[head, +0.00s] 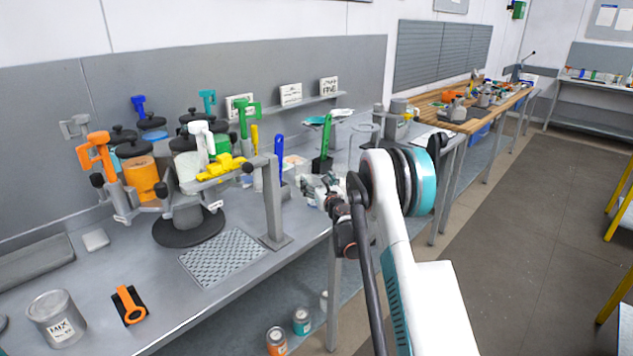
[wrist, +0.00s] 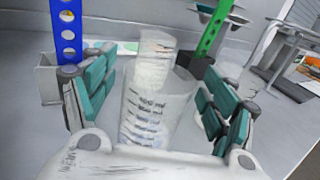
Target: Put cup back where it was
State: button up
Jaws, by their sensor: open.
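A clear measuring cup (wrist: 150,115) with dark graduation marks stands upright between the fingers of my gripper (wrist: 158,92) in the wrist view. A narrower clear graduated piece (wrist: 154,55) rises above its rim; I cannot tell whether it is nested inside or stands behind. The teal-padded fingers are open on both sides of the cup, with visible gaps. The cup cannot be made out clearly there.
The agitator carousel with handled, lidded drums (head: 140,175) stands left on the steel bench. A grey post (head: 272,205) and a perforated drip plate (head: 222,257) are nearer. A labelled can (head: 57,318) and an orange tool (head: 130,303) sit at the front left.

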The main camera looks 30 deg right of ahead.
jog(key=s+a+p, duration=0.1)
jog(key=s, duration=1)
jog(key=shift+a+p, duration=0.2)
jog(key=shift+p, duration=0.1)
jog(key=shift+r, duration=0.15)
